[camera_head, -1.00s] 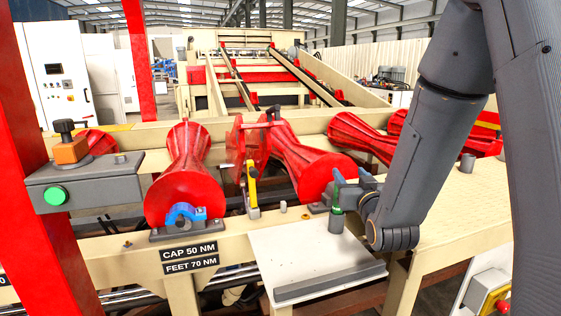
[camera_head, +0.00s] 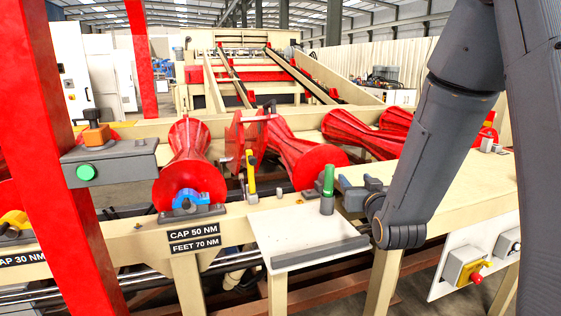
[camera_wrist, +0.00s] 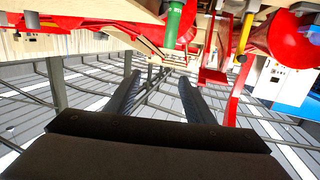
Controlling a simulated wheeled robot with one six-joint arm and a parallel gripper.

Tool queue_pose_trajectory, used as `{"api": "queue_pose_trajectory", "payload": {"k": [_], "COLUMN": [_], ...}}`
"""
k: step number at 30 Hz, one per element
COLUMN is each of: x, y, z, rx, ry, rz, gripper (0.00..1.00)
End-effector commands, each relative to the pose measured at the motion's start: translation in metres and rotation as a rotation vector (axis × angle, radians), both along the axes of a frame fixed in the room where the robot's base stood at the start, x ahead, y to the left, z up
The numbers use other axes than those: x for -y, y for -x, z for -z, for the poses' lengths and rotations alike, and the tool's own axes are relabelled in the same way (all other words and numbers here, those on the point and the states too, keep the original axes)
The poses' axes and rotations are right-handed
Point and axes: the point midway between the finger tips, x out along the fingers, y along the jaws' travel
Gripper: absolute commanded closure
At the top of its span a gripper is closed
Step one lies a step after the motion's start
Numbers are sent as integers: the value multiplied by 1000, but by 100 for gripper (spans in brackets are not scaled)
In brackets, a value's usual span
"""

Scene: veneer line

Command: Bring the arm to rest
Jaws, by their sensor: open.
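My gripper (camera_head: 358,186) shows in the head view at the end of my folded grey arm (camera_head: 440,130). It is near the right side of a green-handled tool (camera_head: 327,180) standing in a grey holder on the frame. In the wrist view my gripper (camera_wrist: 158,92) has its two dark fingers spread apart with nothing between them. The wrist picture is upside down. The green-handled tool (camera_wrist: 174,22) hangs at its top, apart from the fingers. In the head view the exact finger outline is hard to make out.
Red rollers (camera_head: 190,155) lie across the beige machine frame (camera_head: 120,255). A white tray (camera_head: 290,235) sticks out in front. A yellow tool (camera_head: 250,172) stands left of the green one. A red post (camera_head: 70,150) rises at left. A control box with red button (camera_head: 465,270) is at right.

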Motion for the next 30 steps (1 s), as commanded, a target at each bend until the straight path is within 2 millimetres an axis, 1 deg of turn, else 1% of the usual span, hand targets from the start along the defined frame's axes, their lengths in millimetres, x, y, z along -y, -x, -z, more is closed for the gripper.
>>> {"api": "queue_pose_trajectory", "payload": {"k": [1,3,8,11,14,17,18,20,21,23,24,26,27,30], "x": [-8,-11,-11,-9,-7,-6,-5,-5,-5,-4,-4,-3,-6,-7], "y": [1,2,9,17,29,49,60,80,94,117,134,160,177,219], "z": [5,13,38,57,81,110,123,142,154,170,180,192,199,210], "rx": [-20,-57,-164,-249,-356,-497,-564,-669,-740,-846,-916,-1020,-1088,-1243], "ry": [2,4,8,11,14,18,19,21,21,22,24,26,18,17], "rz": [-11,-14,-8,-2,5,13,16,21,23,27,30,42,28,29], "gripper": [51,51,51,51,51,51,51,51,51,51,51,51,51,51]}}
